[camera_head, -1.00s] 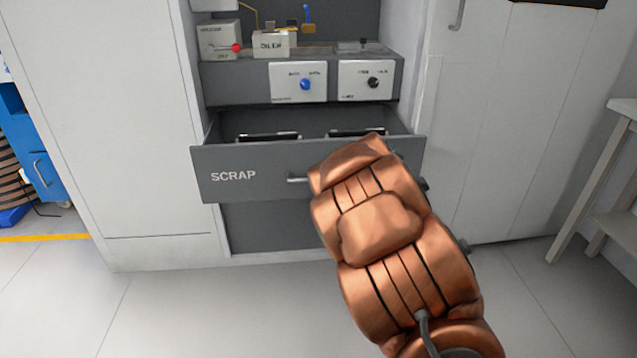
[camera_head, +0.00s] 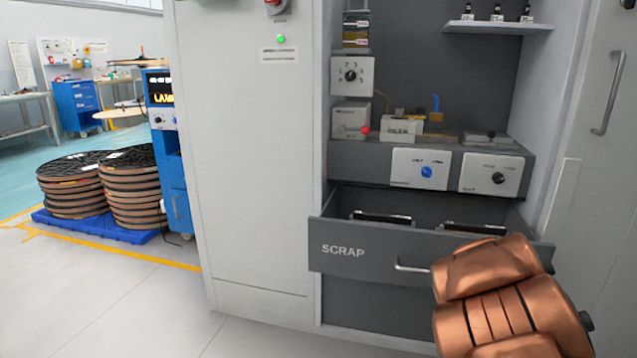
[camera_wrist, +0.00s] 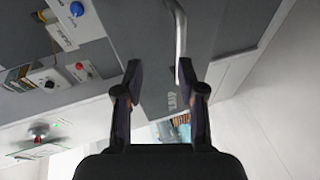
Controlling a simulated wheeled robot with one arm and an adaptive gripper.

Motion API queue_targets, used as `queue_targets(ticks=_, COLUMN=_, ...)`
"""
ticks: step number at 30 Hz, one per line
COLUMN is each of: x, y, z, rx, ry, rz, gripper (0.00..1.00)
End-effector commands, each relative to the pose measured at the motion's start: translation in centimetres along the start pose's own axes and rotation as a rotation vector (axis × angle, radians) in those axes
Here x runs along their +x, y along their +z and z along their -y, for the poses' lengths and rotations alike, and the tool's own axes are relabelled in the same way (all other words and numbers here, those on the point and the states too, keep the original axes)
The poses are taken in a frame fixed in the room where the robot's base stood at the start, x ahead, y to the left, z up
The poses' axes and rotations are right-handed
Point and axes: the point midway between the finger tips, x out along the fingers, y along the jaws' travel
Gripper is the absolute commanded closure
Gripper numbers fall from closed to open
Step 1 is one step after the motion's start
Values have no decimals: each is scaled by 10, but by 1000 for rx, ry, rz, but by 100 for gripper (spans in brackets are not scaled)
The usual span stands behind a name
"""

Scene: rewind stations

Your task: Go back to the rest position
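The grey SCRAP drawer (camera_head: 335,252) stands pulled out of the cabinet in the head view, with dark items inside. Its bar handle (camera_head: 410,266) shows on the front, partly covered by my copper-coloured arm. My gripper (camera_wrist: 160,72) shows only in the wrist view, where its two dark fingers stand apart with nothing held between them. The handle also shows in the wrist view (camera_wrist: 181,40), just beyond the right fingertip. I cannot tell how far the fingers are from it. In the head view, my gripper is hidden or outside the picture.
The tall white cabinet (camera_head: 245,180) stands left of the drawer. Above it are switch panels with a blue knob (camera_head: 427,172) and a black knob (camera_head: 498,178). Cable reels (camera_head: 130,185) on a blue pallet stand at left. The floor in front is clear.

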Motion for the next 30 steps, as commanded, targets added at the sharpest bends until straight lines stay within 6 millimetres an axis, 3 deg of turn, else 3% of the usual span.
queue_targets(ticks=1, x=-11, y=0, z=-30, rx=27, ry=-13, rz=40, gripper=61)
queue_targets(ticks=3, x=-24, y=6, z=-50, rx=81, ry=-41, rz=110, gripper=61)
queue_targets(ticks=11, x=-84, y=18, z=-101, rx=314, ry=-155, rz=353, gripper=61)
queue_targets(ticks=17, x=-142, y=10, z=-128, rx=514, ry=-252, rz=519, gripper=61)
queue_targets(ticks=23, x=-207, y=-14, z=-146, rx=715, ry=-372, rz=669, gripper=61)
queue_targets(ticks=30, x=-296, y=-62, z=-162, rx=930, ry=-555, rz=831, gripper=61)
